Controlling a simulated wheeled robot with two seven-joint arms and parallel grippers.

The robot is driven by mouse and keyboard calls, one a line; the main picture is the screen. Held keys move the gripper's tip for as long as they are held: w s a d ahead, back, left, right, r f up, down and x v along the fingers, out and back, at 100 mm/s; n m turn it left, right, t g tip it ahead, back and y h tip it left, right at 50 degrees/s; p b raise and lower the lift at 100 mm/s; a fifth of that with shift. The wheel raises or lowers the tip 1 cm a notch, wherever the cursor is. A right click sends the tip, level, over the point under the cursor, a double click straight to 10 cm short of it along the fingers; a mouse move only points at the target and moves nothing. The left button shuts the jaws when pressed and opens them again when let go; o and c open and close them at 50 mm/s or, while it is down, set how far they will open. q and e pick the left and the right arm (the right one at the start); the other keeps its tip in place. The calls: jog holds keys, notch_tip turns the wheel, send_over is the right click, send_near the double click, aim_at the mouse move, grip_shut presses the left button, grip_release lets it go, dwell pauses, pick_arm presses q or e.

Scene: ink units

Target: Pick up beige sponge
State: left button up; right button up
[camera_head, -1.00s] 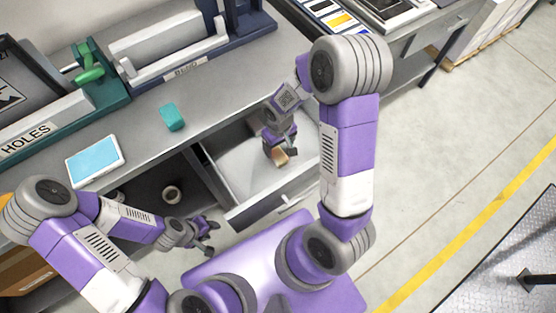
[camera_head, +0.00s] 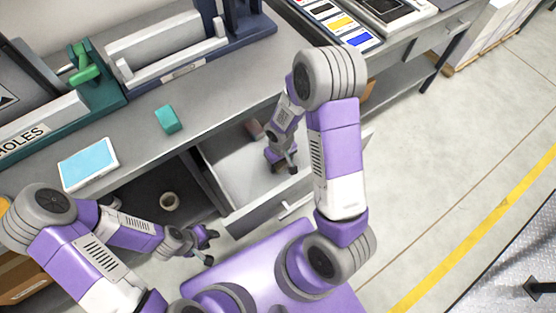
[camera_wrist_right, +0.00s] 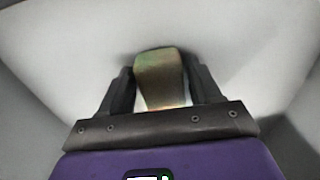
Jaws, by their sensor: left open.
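The beige sponge (camera_wrist_right: 160,78) is between the two fingers of my right gripper in the right wrist view. The fingers lie along both its sides and appear to touch it. Its far end reaches past the fingertips. In the head view my right gripper (camera_head: 288,168) points down into the open drawer, and the sponge (camera_head: 278,171) shows only as a small, partly hidden patch beside the fingers. My left gripper (camera_head: 210,246) is open and empty, in front of the cabinet and left of the drawer.
The white drawer (camera_head: 232,180) is open, its walls around my right gripper. A reddish-brown block (camera_head: 254,129) lies at its back. On the worktop are a teal block (camera_head: 168,119) and a tablet with a blue screen (camera_head: 88,164). A tape roll (camera_head: 170,201) lies in the compartment at left.

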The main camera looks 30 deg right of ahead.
jog(key=c, duration=0.6)
notch_tip(320, 180, up, 10)
jog(key=p, duration=0.3)
